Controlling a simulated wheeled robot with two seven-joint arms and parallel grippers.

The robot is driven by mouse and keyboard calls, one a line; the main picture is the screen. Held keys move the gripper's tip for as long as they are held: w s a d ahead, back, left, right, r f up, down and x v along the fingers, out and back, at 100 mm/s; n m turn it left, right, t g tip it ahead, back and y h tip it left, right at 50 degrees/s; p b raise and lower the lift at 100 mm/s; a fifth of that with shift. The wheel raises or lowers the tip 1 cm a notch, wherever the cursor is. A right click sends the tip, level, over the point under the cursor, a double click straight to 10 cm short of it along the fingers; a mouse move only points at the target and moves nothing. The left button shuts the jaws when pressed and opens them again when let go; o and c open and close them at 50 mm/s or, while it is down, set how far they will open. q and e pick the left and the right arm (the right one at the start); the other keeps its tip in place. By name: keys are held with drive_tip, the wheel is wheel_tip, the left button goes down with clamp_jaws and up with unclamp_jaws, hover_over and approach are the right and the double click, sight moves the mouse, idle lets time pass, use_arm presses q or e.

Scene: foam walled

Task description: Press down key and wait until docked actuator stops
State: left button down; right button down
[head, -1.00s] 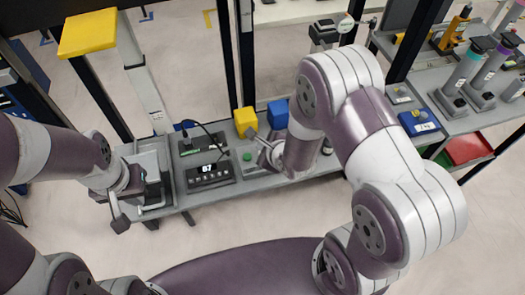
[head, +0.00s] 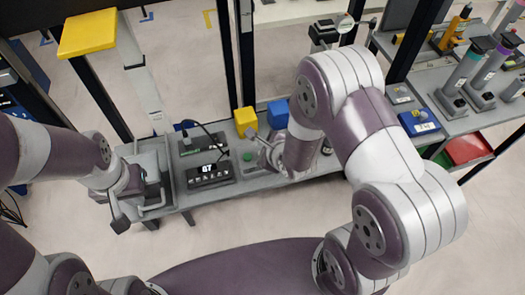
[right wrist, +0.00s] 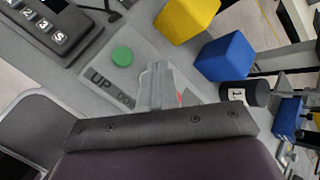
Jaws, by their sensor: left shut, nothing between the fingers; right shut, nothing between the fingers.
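A key panel (right wrist: 88,66) lettered "UP" has a green key (right wrist: 122,56), which also shows in the head view (head: 247,156). My right gripper (right wrist: 157,72) is shut and empty, its fingers over the panel beside the green key. A sliver of red (right wrist: 180,98) shows at its fingers; the rest of that part is hidden, so I cannot tell whether they touch it. In the head view my right gripper (head: 256,139) is partly covered by my arm. My left gripper (head: 120,224) is shut and empty at the bench's front left. A pale column (head: 147,80) rises behind the bench beside a yellow plate (head: 88,33).
A control box (head: 209,175) with a lit display and keys stands on the bench (head: 250,184). A yellow cube (head: 245,121) and a blue cube (head: 278,113) sit behind the key panel. Dark posts rise behind. A side table with cylinders and a red bin (head: 468,149) is at right.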

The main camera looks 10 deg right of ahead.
drive_tip(key=shift+f, duration=0.1)
idle(0.3)
drive_tip(key=shift+f+b, duration=0.3)
drive_tip(key=shift+f+b, duration=0.3)
drive_tip(key=shift+f, duration=0.15)
idle(0.5)
drive_tip(key=shift+r, duration=0.1)
drive_tip(key=shift+r+p, duration=0.8)
drive_tip(key=shift+p, duration=0.05)
wheel_tip(320, 180, up, 5)
drive_tip(key=p, duration=0.5)
drive_tip(key=shift+r, duration=0.1)
